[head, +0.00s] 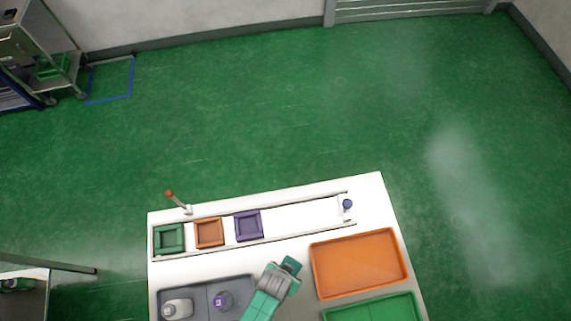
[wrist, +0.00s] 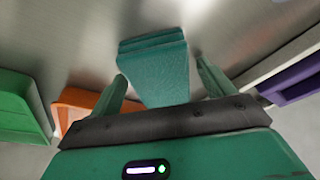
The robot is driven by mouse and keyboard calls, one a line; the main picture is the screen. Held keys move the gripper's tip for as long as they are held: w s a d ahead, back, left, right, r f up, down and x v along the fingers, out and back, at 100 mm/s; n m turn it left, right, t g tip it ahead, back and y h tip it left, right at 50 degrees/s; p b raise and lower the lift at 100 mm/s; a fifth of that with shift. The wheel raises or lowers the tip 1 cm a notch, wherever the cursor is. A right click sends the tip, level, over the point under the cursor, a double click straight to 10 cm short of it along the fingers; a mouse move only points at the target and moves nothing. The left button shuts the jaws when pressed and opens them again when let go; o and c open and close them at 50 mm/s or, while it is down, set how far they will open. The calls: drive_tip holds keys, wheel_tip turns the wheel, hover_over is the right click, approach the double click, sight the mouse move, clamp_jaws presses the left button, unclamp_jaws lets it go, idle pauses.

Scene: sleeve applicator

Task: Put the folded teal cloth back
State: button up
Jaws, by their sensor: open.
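The folded teal cloth (wrist: 155,72) shows in the wrist view as a stack of layers, between and beyond the two fingers of my gripper (wrist: 160,70). The fingers are apart, one on each side of the cloth. A narrow gap shows between the cloth and the right finger; the left finger is very near its other edge, and I cannot tell if they touch. In the head view my gripper (head: 290,267) is over the white table, left of the orange tray. A teal patch shows there at its tip, and I cannot tell cloth from finger.
On the table (head: 377,200) are an orange tray (head: 358,264), a green tray (head: 372,310) and a grey tray (head: 190,287) holding two bottles. A railed track behind carries green (head: 169,238), orange (head: 209,232) and purple (head: 248,225) square holders. The track's right part is empty.

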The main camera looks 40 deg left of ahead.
drive_tip(key=p+v, duration=0.2)
drive_tip(key=v, duration=1)
drive_tip(key=shift+r, duration=0.2)
drive_tip(key=shift+w, duration=0.1)
